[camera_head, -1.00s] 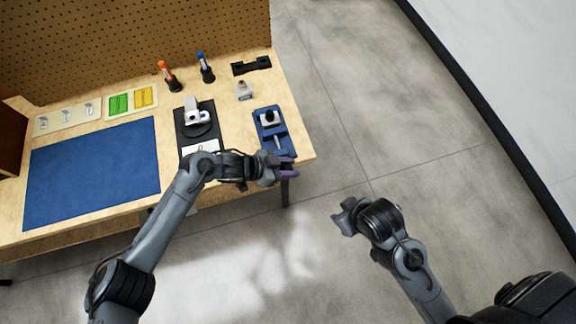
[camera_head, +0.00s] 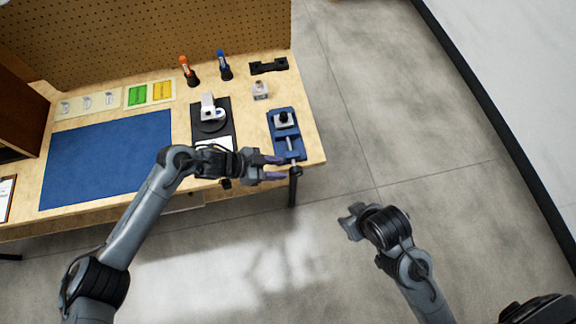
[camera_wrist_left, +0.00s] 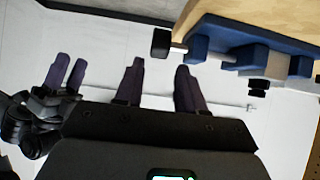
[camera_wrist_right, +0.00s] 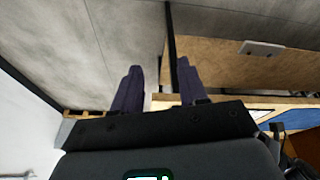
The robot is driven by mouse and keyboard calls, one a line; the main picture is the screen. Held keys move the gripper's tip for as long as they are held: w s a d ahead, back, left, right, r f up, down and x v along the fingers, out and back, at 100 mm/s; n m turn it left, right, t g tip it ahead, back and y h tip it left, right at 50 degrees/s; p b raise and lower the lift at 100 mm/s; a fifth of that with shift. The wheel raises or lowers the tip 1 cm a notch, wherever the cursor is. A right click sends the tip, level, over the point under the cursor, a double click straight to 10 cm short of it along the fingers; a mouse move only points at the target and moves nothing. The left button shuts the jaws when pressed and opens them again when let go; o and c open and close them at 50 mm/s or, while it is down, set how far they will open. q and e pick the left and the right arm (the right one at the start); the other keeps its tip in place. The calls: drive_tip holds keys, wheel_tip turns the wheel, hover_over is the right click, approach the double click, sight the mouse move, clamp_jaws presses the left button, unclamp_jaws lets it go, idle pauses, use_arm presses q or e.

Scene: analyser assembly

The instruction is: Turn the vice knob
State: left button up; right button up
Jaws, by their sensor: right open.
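The blue vice (camera_head: 289,137) stands at the right front corner of the table, with a grey screw and a dark knob (camera_head: 295,170) at its front edge. The left wrist view shows the black knob (camera_wrist_left: 161,43) jutting from the blue vice body (camera_wrist_left: 212,40). My left gripper (camera_head: 280,168) is open and empty just left of the knob, its fingers pointing right. In the left wrist view its fingers (camera_wrist_left: 158,78) are apart, with the knob beyond them and not between them. My right gripper (camera_head: 347,221) is open and empty over the floor, right of the table.
A black-based device (camera_head: 211,112) stands left of the vice. A small grey part (camera_head: 260,89), a black bracket (camera_head: 268,66) and orange (camera_head: 188,72) and blue (camera_head: 224,65) tools are behind. A blue mat (camera_head: 105,160) lies left. The floor right of the table is clear.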

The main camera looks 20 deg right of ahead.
use_arm(q)
drive_tip(key=shift+v, duration=1.3)
